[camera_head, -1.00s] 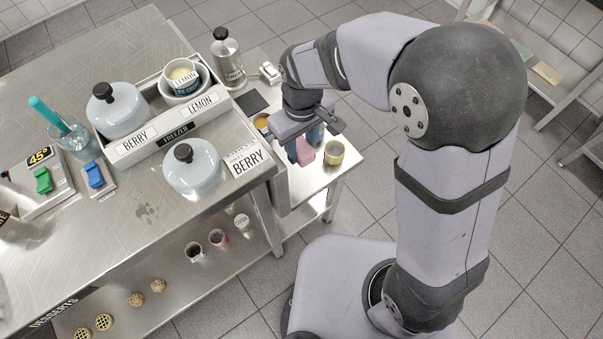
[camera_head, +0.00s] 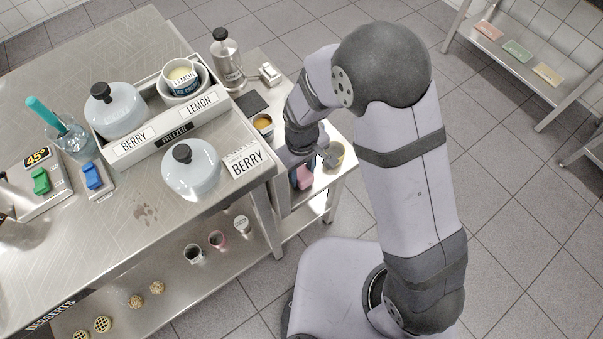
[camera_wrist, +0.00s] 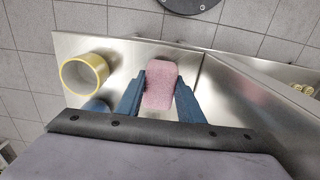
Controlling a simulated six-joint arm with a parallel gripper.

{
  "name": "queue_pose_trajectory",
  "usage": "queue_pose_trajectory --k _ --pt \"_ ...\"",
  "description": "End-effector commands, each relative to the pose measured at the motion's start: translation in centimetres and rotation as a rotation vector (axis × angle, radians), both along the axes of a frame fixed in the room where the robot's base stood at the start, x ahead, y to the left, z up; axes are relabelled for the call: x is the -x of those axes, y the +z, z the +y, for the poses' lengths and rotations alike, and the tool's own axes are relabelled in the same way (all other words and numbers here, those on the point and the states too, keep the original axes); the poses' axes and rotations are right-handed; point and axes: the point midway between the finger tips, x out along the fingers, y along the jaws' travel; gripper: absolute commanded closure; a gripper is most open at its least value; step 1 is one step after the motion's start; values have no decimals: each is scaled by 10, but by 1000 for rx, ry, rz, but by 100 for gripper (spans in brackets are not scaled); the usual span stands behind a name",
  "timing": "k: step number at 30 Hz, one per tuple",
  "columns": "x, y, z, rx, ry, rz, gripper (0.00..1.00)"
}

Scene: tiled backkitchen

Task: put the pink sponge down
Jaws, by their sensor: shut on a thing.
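The pink sponge (camera_wrist: 161,88) is between the two blue fingers of my gripper (camera_wrist: 160,92) in the wrist view, one finger along each side. The gripper is shut on it. In the head view the sponge (camera_head: 305,179) shows only in part below my gripper (camera_head: 303,172), over the low steel side table (camera_head: 323,180). My wrist and hand hide much of it. I cannot tell whether its underside touches the table top.
A yellow-rimmed tin (camera_head: 337,154), also in the wrist view (camera_wrist: 84,75), stands near the sponge. A small cup (camera_head: 263,125) is farther back. The main steel table (camera_head: 150,230) borders the left. A back-right shelf (camera_head: 510,60) holds pink, green and yellow slabs.

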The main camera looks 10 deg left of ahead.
Motion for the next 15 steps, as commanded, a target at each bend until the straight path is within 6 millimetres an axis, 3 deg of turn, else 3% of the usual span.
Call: queue_pose_trajectory --k 4,15 --pt "0 -12 0 1 0 1 87" --pt "0 -15 0 0 0 0 87"
